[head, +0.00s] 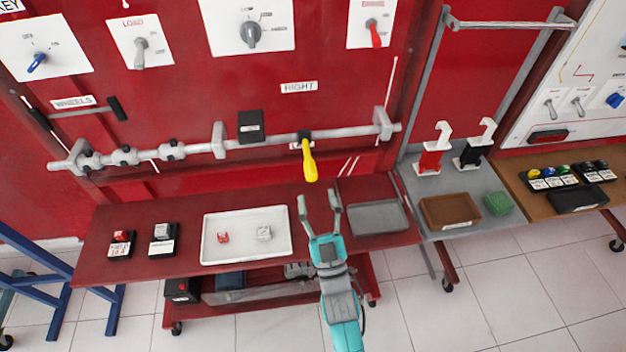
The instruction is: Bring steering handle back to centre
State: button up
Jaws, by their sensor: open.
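The steering handle (309,160) is a yellow lever that hangs down from a black collar on the grey horizontal rail. It sits toward the right part of the rail (270,140), just below the label "RIGHT" (299,87), and leans slightly to the right at its lower end. My gripper (319,200) is open and empty. The depth of that gap is hard to tell.
A white tray (210,250) with two small parts and a grey tray (378,218) flank my gripper on the red bench (95,255). A black block (250,126) sits on the rail left of the handle. A grey bench with a brown tray (450,211) stands at right.

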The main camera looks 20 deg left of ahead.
jog(key=v, duration=0.5)
jog(key=shift+s+d+f, duration=0.15)
jog(key=shift+s+f, duration=0.05)
